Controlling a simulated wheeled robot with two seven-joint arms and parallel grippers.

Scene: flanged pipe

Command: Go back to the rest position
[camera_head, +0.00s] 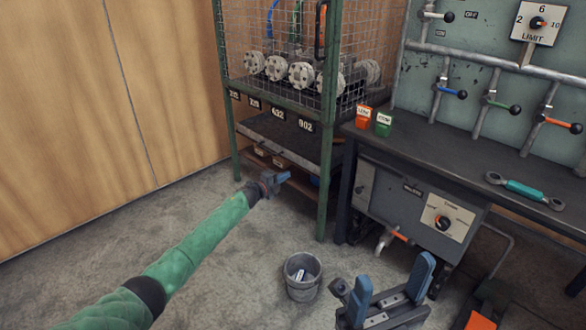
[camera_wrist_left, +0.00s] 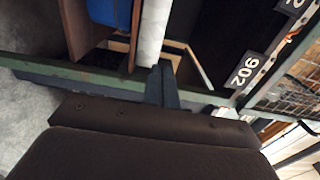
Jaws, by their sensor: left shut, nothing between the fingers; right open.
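My left gripper (camera_head: 284,177) is at the end of the outstretched green-sleeved arm, in front of the lower part of the wire cage rack (camera_head: 327,150). It is shut and empty. In the left wrist view its closed fingers (camera_wrist_left: 162,86) show in front of the rack's green rail (camera_wrist_left: 60,72), near the 902 label (camera_wrist_left: 244,70). I cannot tell whether they touch the rack. My right gripper (camera_head: 388,292) is at the bottom of the head view, its blue fingers wide apart with nothing between them.
A grey bucket (camera_head: 302,278) stands on the floor between my arms. Valves line the panel above. Floor left of the rack is clear.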

